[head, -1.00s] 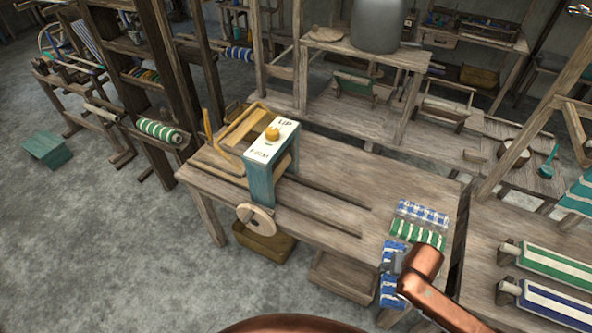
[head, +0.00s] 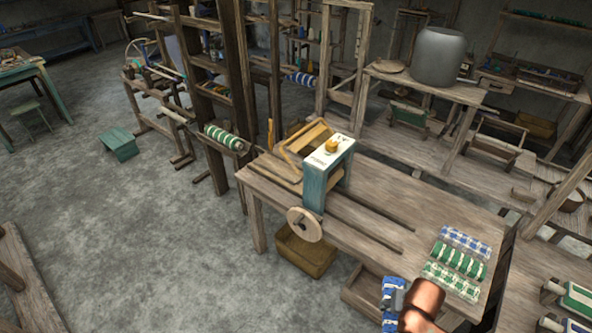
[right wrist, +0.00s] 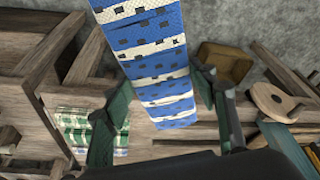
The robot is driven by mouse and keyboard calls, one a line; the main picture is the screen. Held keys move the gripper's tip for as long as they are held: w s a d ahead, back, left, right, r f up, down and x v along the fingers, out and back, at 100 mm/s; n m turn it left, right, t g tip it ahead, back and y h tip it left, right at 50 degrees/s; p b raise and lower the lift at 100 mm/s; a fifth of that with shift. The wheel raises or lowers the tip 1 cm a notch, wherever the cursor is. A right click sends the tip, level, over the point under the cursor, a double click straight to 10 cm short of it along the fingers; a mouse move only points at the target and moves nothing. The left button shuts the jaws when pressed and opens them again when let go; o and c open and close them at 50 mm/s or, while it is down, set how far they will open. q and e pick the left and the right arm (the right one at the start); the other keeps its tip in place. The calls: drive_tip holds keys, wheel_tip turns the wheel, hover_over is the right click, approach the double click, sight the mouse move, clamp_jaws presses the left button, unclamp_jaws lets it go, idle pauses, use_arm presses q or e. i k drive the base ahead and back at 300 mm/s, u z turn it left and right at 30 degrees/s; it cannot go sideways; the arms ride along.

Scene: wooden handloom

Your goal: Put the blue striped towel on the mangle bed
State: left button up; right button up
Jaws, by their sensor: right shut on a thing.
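The blue and white striped towel (head: 390,296) hangs from my right gripper (head: 397,301) in front of the table's front edge. In the right wrist view the towel (right wrist: 152,62) runs long between the two green fingers of the gripper (right wrist: 157,112), which is shut on it. The mangle (head: 326,176) stands on the table to the left, a teal frame with a white top, an orange knob and a wooden wheel (head: 305,224). Its wooden bed, with long rails (head: 365,222), runs along the tabletop and shows no towel on it. My left gripper is not in view.
Another blue checked towel (head: 465,241) and green striped towels (head: 462,262) lie at the table's right end. A brown box (head: 305,250) sits under the table. Shelves and looms stand behind.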

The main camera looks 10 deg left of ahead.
sight(282, 168)
drive_tip(key=u, duration=1.8)
drive_tip(key=i, duration=5.3)
drive_tip(key=z, duration=3.6)
drive_tip(key=i, duration=0.6)
drive_tip(key=u, duration=0.05)
